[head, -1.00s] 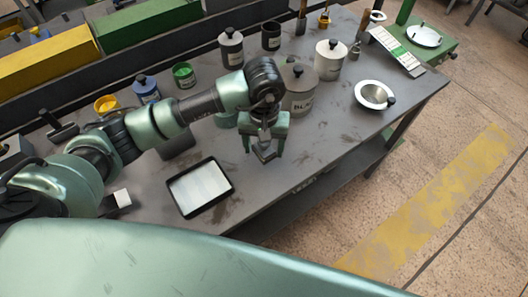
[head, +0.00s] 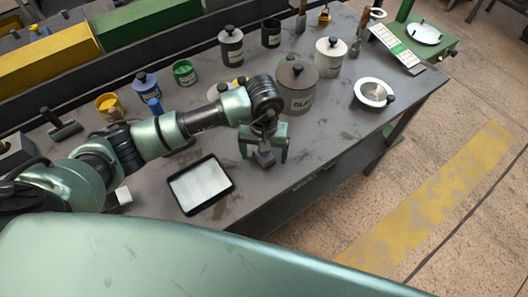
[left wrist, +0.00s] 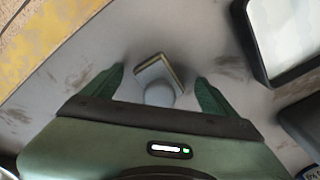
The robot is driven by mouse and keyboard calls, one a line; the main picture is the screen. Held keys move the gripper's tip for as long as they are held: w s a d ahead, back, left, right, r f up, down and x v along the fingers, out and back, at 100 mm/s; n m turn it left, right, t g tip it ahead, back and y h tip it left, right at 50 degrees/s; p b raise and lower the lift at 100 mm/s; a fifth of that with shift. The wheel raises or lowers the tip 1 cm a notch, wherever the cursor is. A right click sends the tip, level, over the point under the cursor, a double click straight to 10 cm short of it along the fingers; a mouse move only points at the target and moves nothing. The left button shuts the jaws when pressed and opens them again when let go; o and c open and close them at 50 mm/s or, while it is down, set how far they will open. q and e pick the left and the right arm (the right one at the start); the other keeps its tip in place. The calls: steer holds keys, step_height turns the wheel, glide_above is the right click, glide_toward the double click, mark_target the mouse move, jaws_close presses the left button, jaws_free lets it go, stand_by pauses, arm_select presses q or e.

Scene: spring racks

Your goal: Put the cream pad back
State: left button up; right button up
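My left gripper (head: 264,156) points down over the front part of the grey bench. In the left wrist view its two green fingers (left wrist: 160,80) are apart. A small square pad with a pale cream edge (left wrist: 153,70) and a round grey knob lies between them, with a gap on both sides of the knob. In the head view the pad (head: 265,160) looks dark grey and is partly hidden by the gripper. I cannot tell whether it is the cream pad. My right gripper is not in view.
A black-rimmed tray with a white inside (head: 230,187) lies left of the gripper. A large grey canister (head: 298,88) stands just behind it. A white canister (head: 329,57), a round dish (head: 372,92) and several jars stand farther back. The bench's front edge is close.

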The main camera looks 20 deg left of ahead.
arm_select(q)
steer(key=shift+r, duration=0.1)
steer(key=shift+r+p, duration=0.2)
steer(key=shift+p, duration=0.2)
step_height(320, 180, up, 10)
steer(key=b, duration=0.4)
steer(key=shift+r, duration=0.2)
steer(key=shift+s+r, duration=0.1)
steer(key=shift+r, duration=0.6)
steer(key=shift+f, duration=0.1)
